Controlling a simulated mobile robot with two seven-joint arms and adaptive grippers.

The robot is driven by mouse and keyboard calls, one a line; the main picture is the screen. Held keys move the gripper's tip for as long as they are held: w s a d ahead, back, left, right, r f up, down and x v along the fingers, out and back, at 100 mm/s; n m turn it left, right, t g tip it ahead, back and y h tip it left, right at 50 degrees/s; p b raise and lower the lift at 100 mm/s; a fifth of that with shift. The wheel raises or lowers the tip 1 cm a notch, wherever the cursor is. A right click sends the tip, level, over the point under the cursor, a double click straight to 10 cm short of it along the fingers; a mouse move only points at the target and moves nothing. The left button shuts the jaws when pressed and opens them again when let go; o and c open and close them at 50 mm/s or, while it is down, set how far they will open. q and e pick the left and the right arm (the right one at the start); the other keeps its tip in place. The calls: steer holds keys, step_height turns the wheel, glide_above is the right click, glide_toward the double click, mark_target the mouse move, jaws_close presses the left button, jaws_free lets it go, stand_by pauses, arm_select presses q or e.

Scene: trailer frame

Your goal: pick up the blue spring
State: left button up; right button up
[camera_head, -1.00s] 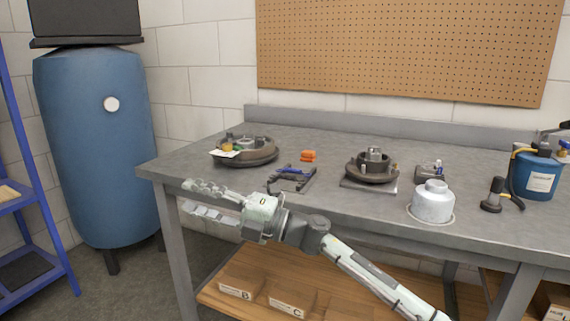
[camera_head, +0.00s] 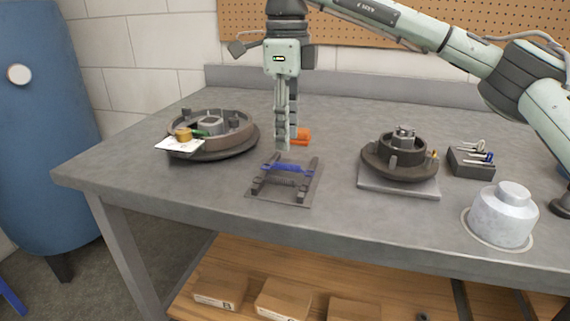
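The blue spring (camera_head: 287,168) lies across the far part of a dark rack (camera_head: 268,199) on the workbench. A dark grey spring (camera_head: 285,181) lies in front of it on the same rack. My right gripper (camera_head: 288,146) points straight down just behind the blue spring. Its fingers look apart from the spring, and they show nearly one behind the other, so their opening is unclear. I see nothing held between them. An orange piece (camera_head: 302,136) is partly hidden behind the fingers. My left gripper is not in view.
A brake drum assembly (camera_head: 211,129) with a white card stands left on the bench (camera_head: 330,222). Right are a hub on a plate (camera_head: 399,190), a small dark tool block (camera_head: 470,161) and a white metal canister (camera_head: 503,215). Boxes (camera_head: 220,289) sit on the lower shelf.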

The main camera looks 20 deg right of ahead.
mark_target(287, 167)
step_height(287, 167, down, 5)
steer(key=shift+s+f, duration=0.15)
steer(key=shift+f, duration=0.05)
steer(key=shift+c, duration=0.4)
jaws_close()
